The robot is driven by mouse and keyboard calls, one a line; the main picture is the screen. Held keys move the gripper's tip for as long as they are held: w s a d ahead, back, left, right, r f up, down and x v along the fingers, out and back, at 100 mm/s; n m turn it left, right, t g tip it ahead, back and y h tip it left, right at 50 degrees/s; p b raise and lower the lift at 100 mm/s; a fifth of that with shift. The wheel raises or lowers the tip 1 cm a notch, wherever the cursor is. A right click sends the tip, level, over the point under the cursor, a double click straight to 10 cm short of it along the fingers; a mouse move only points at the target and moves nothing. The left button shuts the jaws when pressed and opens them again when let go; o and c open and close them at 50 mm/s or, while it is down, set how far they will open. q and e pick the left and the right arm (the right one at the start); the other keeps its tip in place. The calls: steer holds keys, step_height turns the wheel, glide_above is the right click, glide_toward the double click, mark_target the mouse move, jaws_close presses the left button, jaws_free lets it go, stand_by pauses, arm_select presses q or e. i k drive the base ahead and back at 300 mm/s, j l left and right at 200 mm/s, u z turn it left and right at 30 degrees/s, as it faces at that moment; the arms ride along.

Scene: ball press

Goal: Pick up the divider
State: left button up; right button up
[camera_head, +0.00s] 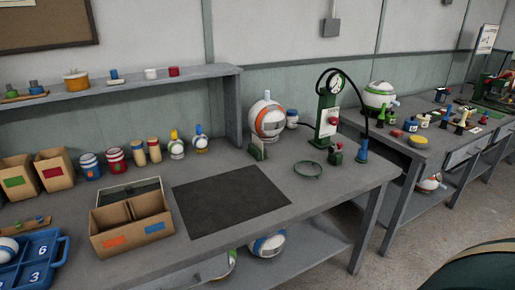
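A cardboard box (165,228) stands near the front left of the workbench, with an orange label and a blue label on its front. An upright cardboard divider (130,210) appears to stand inside it, parting it into two compartments. The divider's lower part is hidden by the box's front wall. Neither of my grippers is in view.
A pale, dark-lined tray (102,198) lies behind the box. A dark mat (230,196) lies to its right, and a blue numbered tray (57,252) to its left. Cardboard bins (55,170), jars and a green gauge stand (327,115) stand farther back.

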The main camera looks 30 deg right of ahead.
mark_target(260, 144)
steer(key=z, duration=1.2)
